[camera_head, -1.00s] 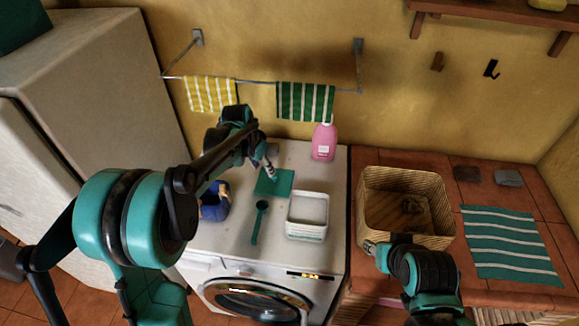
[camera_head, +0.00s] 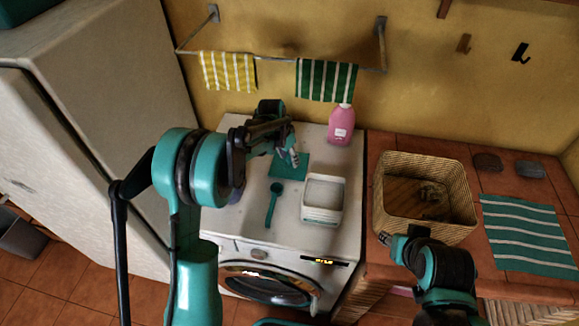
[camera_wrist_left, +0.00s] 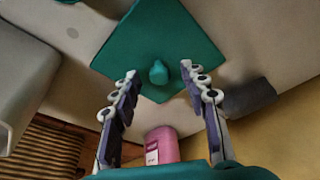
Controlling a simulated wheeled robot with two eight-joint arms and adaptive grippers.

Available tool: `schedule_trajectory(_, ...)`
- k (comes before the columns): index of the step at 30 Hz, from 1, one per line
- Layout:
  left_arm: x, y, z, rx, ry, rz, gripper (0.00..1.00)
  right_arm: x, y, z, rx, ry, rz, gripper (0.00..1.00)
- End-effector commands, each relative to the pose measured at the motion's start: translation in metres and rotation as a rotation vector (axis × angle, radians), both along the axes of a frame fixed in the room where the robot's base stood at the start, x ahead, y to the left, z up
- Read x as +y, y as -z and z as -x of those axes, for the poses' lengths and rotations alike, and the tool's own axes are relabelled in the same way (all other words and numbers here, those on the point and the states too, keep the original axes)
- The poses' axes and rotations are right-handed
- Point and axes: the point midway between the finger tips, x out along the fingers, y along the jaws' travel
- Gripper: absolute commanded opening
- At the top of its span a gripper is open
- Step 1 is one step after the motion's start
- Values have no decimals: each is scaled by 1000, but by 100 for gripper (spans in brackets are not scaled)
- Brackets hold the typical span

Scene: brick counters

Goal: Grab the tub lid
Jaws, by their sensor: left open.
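The tub lid (camera_head: 285,172) is a flat teal square with a small round knob, lying on the white washing machine. It also shows in the left wrist view (camera_wrist_left: 150,35), with the knob near the fingertips. My left gripper (camera_head: 291,159) is over the lid, partly covering it. In the left wrist view my left gripper (camera_wrist_left: 158,72) is open and empty, its fingers apart on either side of the knob. The white tub (camera_head: 323,217), with pale grey contents, stands right of the lid. My right gripper (camera_head: 388,239) is by the basket's front left corner; its jaws are too small to read.
A teal scoop (camera_head: 272,203) lies left of the tub. A pink bottle (camera_head: 341,127) stands behind, near the wall, below hanging towels. A wicker basket (camera_head: 463,193) and a striped cloth (camera_head: 525,236) are on the tiled counter at right.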

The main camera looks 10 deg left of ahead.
Motion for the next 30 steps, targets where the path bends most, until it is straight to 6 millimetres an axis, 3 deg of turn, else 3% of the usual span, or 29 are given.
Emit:
schedule_trajectory(2, 0, -1, 0, 0, 0, 0, 44, 0, -1, 0, 0, 0, 0, 40)
schedule_trajectory(7, 0, -1, 0, 0, 0, 0, 0, 0, -1, 0, 0, 0, 0, 40)
schedule_trajectory(22, 0, -3, 0, 0, -1, 0, 0, 0, -2, 0, 0, 0, 0, 40)
schedule_trajectory(30, -5, -21, 1, 0, -2, 0, 0, 0, -14, 0, 0, 0, 0, 40)
